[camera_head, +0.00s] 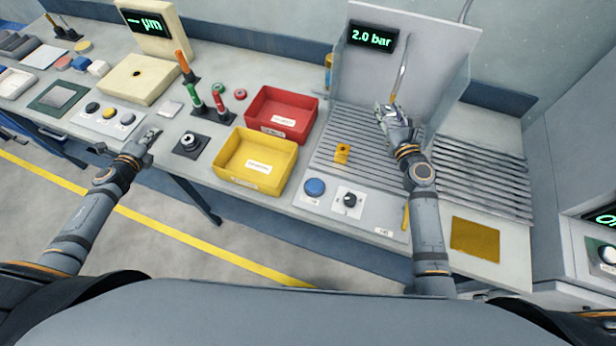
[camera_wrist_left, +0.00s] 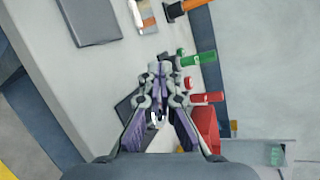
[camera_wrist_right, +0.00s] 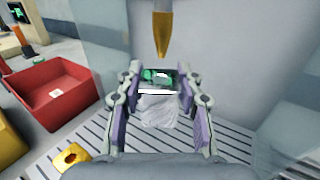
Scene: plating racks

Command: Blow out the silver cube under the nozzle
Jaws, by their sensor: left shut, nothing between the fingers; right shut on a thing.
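The silver cube (camera_wrist_right: 157,108) is held between the fingers of my right gripper (camera_wrist_right: 155,85); its shiny top face reflects green. In the head view my right gripper (camera_head: 392,112) is over the slatted grate in the blow-off booth, and the cube is small and partly hidden there. The nozzle (camera_head: 400,72) hangs from above, and its brass tip (camera_wrist_right: 162,35) shows just above and behind the cube in the right wrist view, apart from it. My left gripper (camera_head: 151,136) is shut and empty above the left bench; it also shows in the left wrist view (camera_wrist_left: 157,72).
A yellow holed block (camera_head: 342,152) lies on the grate (camera_head: 330,170). A blue button (camera_head: 314,187) and a black knob (camera_head: 349,199) are in front. The booth display (camera_head: 371,38) reads 2.0 bar. Red (camera_head: 302,131) and yellow (camera_head: 240,178) bins stand to the left.

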